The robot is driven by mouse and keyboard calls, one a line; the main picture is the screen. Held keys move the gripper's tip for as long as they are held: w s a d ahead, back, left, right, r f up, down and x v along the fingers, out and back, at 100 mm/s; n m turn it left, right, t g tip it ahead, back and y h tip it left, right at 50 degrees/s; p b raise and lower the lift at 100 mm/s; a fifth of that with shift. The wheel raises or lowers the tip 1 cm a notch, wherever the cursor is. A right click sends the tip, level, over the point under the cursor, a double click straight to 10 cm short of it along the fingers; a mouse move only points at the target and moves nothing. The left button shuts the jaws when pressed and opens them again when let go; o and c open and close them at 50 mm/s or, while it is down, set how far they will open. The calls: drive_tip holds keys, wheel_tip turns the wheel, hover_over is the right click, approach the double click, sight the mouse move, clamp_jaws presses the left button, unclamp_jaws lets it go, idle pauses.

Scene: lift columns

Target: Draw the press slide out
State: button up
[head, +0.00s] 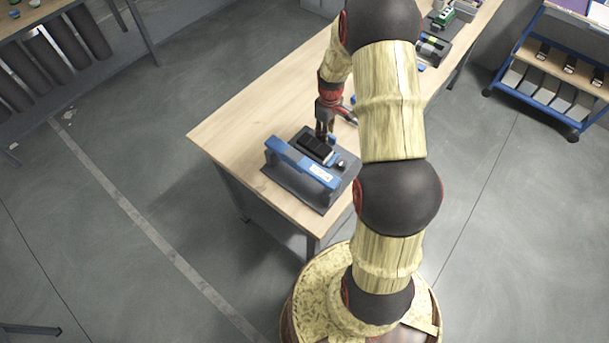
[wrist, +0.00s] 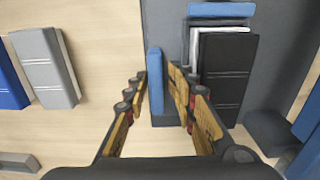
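The press (head: 295,193) stands near the front corner of the wooden bench, with a dark grey base and a blue bridge (head: 297,160) across it. A black block (head: 314,146) lies on it and also shows in the wrist view (wrist: 226,75) beside a white edge. My gripper (head: 326,134) points down at the press's far side. In the wrist view my gripper (wrist: 158,88) has its fingers apart, one on each side of an upright blue bar (wrist: 155,82). A small gap shows; I cannot tell whether either finger touches the bar.
A grey block (wrist: 44,66) and a blue block (wrist: 8,82) lie on the bench left of the press in the wrist view. A blue-framed rack (head: 552,72) stands at the right, and other equipment (head: 432,46) sits farther along the bench. The bench's left part is clear.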

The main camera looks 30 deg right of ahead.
drive_tip(key=shift+s+a+f, duration=0.2)
drive_tip(key=shift+s+f, duration=0.15)
drive_tip(key=shift+f, duration=0.15)
drive_tip(key=shift+w+d+r+p, duration=0.1)
drive_tip(key=shift+w+r+p, duration=0.1)
drive_tip(key=shift+r+p, duration=0.8)
drive_tip(key=shift+w+d+r+p, duration=0.15)
drive_tip(key=shift+r+p, duration=0.3)
drive_tip(key=shift+r, duration=1)
drive_tip(key=shift+r+p, duration=0.75)
drive_tip(key=shift+r, duration=0.6)
drive_tip(key=shift+a, duration=0.1)
